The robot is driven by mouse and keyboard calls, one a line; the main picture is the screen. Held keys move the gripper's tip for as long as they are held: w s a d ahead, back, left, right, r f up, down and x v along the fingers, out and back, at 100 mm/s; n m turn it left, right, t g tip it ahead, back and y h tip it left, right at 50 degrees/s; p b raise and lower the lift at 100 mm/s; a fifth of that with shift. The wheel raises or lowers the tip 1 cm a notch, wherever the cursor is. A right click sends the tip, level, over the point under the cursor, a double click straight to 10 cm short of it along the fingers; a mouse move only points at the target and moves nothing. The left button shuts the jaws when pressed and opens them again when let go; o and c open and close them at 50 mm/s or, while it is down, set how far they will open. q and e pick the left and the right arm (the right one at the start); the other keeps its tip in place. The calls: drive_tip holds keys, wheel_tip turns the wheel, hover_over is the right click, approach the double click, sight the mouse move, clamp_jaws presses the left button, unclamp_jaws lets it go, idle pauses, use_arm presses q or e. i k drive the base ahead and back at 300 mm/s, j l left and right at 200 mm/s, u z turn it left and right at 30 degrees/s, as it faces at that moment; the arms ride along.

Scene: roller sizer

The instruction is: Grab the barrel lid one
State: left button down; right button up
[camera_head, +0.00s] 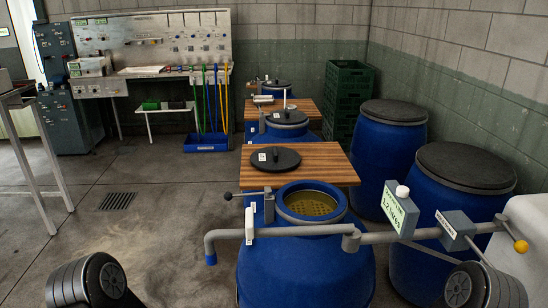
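A round black lid (275,160) with a small knob and a white label lies flat on a wooden board (325,158) behind the nearest blue barrel (300,265). The label is too small to read. That barrel's round mouth (311,203) is uncovered and shows a yellowish perforated surface inside. A second dark lid (287,118) sits on a blue barrel further back. Neither of my grippers shows; only dark rounded parts of my arms stand at the bottom left and bottom right corners.
A grey pipe (290,231) crosses just in front of the open mouth, with a labelled box (400,210) at right. Large blue barrels with black tops (466,167) stand at right. Green crates (348,95) stand behind. The floor at left is clear around a drain (117,201).

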sight(275, 159)
drive_tip(key=u, duration=2)
drive_tip(key=i+z, duration=0.1)
drive_tip(key=i, duration=0.85)
drive_tip(key=i+l+z, duration=0.15)
drive_tip(key=i+z, duration=0.2)
drive_tip(key=i, duration=0.2)
drive_tip(key=i+z, duration=0.3)
drive_tip(key=i, duration=0.3)
drive_tip(key=i+j+z, duration=0.15)
drive_tip(key=i+z, duration=0.2)
drive_tip(key=i, duration=0.2)
drive_tip(key=i+j+z, duration=0.35)
drive_tip(key=i, duration=0.2)
drive_tip(key=i+l, duration=0.1)
drive_tip(key=i, duration=0.75)
drive_tip(key=i+u, duration=0.1)
drive_tip(key=i, duration=0.8)
drive_tip(key=l+z, duration=0.1)
drive_tip(key=z, duration=4)
